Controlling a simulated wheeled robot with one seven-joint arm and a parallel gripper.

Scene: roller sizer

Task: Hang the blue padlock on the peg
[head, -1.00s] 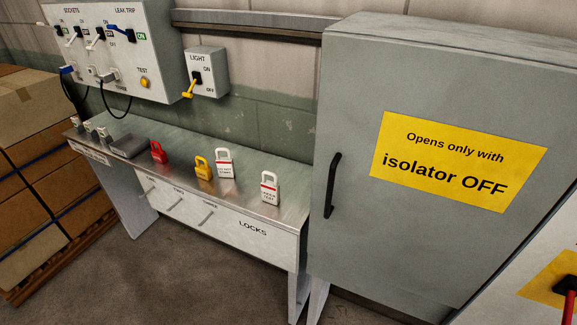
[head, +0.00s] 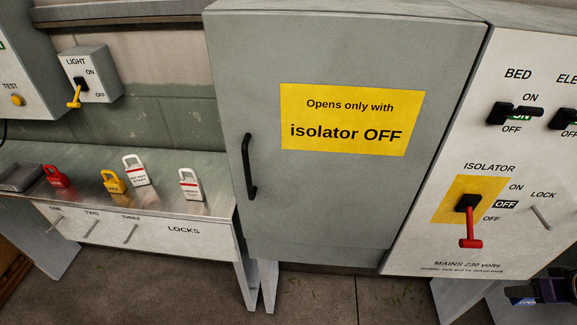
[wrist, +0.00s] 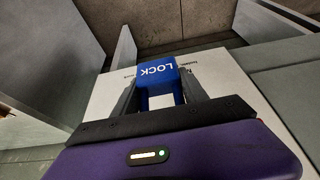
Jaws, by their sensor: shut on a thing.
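The blue padlock (wrist: 156,73) sits between the two fingers of my gripper (wrist: 160,88) in the wrist view, its LOCK lettering upside down in that picture. My gripper is shut on it. In the head view my purple and black gripper (head: 541,291) shows at the bottom right corner, partly cut off, in front of the lower panel area. The padlock is too small and dark there to make out well. The peg (head: 541,216) is a thin grey rod beside the LOCK label on the white panel, right of the isolator. It is bare, and the gripper is below it.
The red isolator handle (head: 470,236) points down at OFF, left of the peg. Bed switch (head: 512,113) is above. A grey cabinet (head: 330,205) with a black handle (head: 249,166) is shut. Red, yellow and white padlocks stand on the bench (head: 207,207) at left.

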